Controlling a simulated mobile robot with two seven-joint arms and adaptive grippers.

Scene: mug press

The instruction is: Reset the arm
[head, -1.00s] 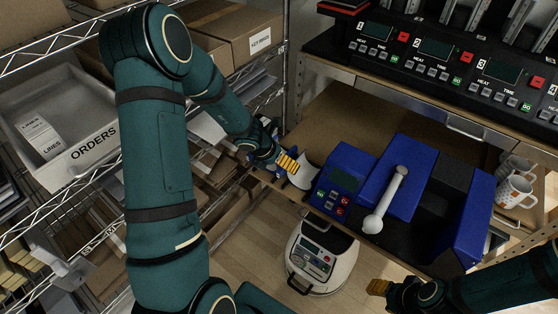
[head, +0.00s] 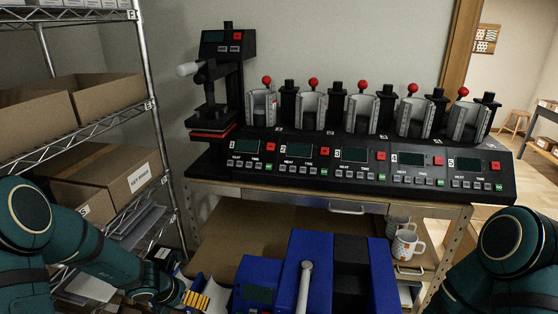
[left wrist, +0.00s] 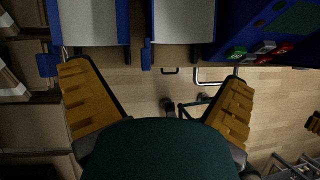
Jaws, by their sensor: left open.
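My left gripper (head: 192,299) is low in the head view, left of the blue machine (head: 256,272). In the left wrist view the left gripper (left wrist: 157,76) has its two yellow ridged fingers spread wide, with nothing held between them. Pale blue-edged panels (left wrist: 185,22) lie beyond the fingertips. My left arm (head: 85,250) comes in from the lower left. My right arm (head: 505,260) is at the lower right, its gripper below the head view. A ridged yellowish piece at the right edge of the left wrist view may be my right gripper.
A black press row (head: 345,165) with several mug clamps stands on the bench (head: 215,198). A single black press (head: 218,85) stands at its left. White patterned mugs (head: 406,245) sit below at the right. A wire shelf with cardboard boxes (head: 110,180) is at the left.

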